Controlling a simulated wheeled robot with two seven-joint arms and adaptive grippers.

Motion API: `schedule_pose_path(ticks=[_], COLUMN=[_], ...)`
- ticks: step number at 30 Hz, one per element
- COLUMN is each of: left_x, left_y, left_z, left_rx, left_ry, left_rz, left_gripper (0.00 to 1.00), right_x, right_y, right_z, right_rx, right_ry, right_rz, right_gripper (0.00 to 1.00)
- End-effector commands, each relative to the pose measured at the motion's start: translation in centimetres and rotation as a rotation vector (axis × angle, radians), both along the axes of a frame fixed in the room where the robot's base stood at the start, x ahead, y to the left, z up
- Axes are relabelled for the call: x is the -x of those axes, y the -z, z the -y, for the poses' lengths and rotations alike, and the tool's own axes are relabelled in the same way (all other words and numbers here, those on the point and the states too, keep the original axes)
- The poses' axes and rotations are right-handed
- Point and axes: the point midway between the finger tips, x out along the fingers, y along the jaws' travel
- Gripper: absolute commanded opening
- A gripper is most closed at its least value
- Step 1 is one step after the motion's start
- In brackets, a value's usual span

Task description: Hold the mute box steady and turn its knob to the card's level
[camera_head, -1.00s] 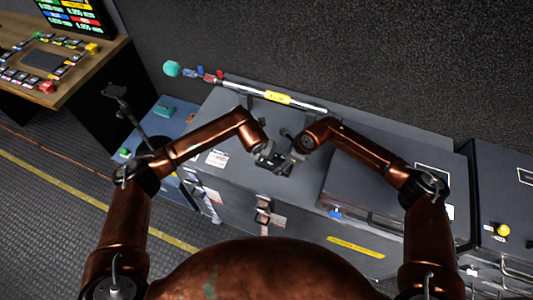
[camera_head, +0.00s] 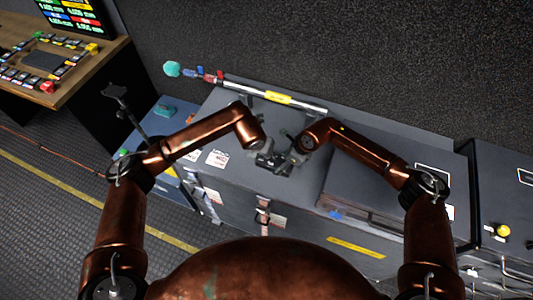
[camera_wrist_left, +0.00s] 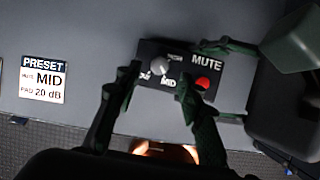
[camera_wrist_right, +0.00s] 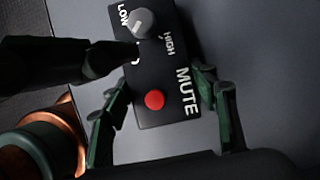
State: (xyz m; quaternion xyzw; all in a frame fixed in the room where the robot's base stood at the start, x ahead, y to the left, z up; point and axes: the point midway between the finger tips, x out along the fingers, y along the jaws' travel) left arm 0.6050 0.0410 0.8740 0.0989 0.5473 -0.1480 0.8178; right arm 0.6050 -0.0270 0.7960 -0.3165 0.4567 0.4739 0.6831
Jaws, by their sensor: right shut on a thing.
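The mute box (camera_wrist_right: 165,70) is black, with a red button (camera_wrist_right: 154,99) and a grey knob (camera_wrist_right: 140,22) that has a light pointer mark. LOW and HIGH show beside the knob; a finger of my left gripper partly covers the label between them. My right gripper (camera_wrist_right: 163,88) is shut on the box's two sides. My left gripper (camera_wrist_left: 163,75) is open, with its fingertips apart on either side of the knob (camera_wrist_left: 160,64); contact cannot be told. The white card (camera_wrist_left: 43,80) reads PRESET, MUTE MID, PAD 20 dB. In the head view the hands largely hide the box.
The box is over a grey case top (camera_head: 235,125). A bar with a yellow label (camera_head: 278,97) runs along the back. A darker case (camera_head: 350,190) lies to the right. A wooden desk with a button panel (camera_head: 45,60) is at far left.

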Motion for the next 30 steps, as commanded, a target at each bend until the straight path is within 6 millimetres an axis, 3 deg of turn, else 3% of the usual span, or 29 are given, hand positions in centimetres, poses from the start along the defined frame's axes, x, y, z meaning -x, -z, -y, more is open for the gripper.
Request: schedule_pose_path(ticks=[6,12,27,28,30], left_x=[1.6,2.6,2.9,2.9,2.9], left_y=[-4.4,-6.8,-7.5,-7.5,-7.5], left_z=[-0.6,-1.0,-1.1,-1.1,-1.1], left_rx=[0.001,0.0,0.0,0.0,0.0], left_ry=[0.001,0.0,0.0,0.0,0.0], left_rz=[0.004,0.001,0.001,0.001,0.001], left_gripper=[0.36,0.36,0.36,0.36,0.36], right_x=[0.0,0.0,0.0,0.0,0.0], right_y=[0.0,0.0,0.0,0.0,0.0], right_z=[0.0,0.0,0.0,0.0,0.0], right_rx=[0.0,0.0,0.0,0.0,0.0], right_ry=[0.0,0.0,0.0,0.0,0.0], right_rz=[0.0,0.0,0.0,0.0,0.0], right_gripper=[0.21,0.21,0.21,0.56,0.61])
